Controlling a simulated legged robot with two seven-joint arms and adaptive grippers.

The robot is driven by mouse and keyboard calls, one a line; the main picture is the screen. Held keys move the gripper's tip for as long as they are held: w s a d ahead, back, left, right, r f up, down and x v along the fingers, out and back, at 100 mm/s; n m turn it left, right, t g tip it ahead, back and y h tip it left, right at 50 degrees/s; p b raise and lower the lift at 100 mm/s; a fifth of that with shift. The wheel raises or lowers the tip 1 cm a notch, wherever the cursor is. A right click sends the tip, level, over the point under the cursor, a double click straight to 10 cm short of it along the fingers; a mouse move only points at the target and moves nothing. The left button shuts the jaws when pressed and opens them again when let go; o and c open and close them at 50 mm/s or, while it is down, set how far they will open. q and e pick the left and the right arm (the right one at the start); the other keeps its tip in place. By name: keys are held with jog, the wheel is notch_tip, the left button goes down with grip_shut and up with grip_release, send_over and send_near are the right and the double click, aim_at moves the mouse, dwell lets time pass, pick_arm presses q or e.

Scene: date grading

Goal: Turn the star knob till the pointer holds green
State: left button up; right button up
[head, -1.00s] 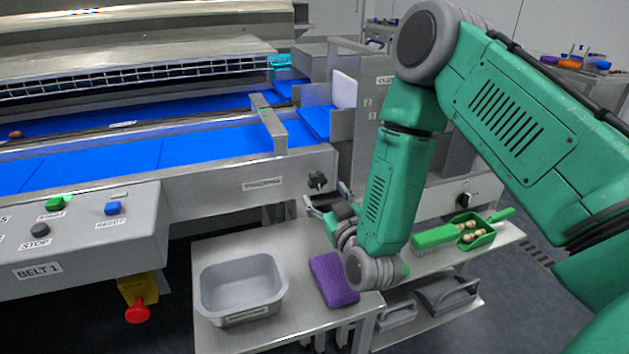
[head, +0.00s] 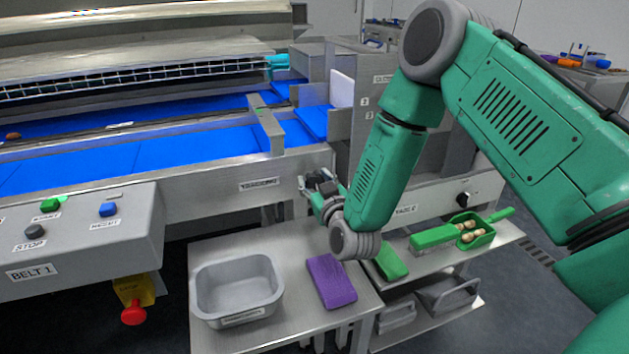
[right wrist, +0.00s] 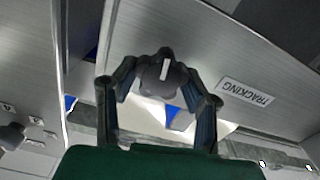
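The star knob (right wrist: 165,80), dark with a pale bar on its face, sits on the metal belt frame beside the TRACKING label (right wrist: 245,92). In the right wrist view it lies between the two fingers of my right gripper (right wrist: 160,72). The fingers are spread around the knob with their tips close to its sides; firm contact cannot be made out. In the head view my right gripper (head: 312,184) is at the frame's right end and largely covers the knob. I cannot make out a pointer or green zone. My left gripper is out of view.
Below the gripper, a steel side table (head: 290,245) holds a grey tub (head: 205,305) and a purple pad (head: 330,281). A green scoop (head: 487,230) lies on the shelf at right. The BELT 1 control box (head: 130,240) stands at left; blue belts (head: 140,158) run behind.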

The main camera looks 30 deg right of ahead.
jog(key=shift+d+f+m, duration=0.1)
jog(key=shift+d+m, duration=0.05)
jog(key=shift+m, duration=0.15)
jog(key=m, duration=0.3)
jog(key=shift+s+f, duration=0.1)
jog(key=o, duration=1.2)
jog(key=shift+c, duration=0.2)
jog(key=v, duration=1.1)
jog(key=shift+s, duration=0.35)
jog(key=shift+s+f, duration=0.1)
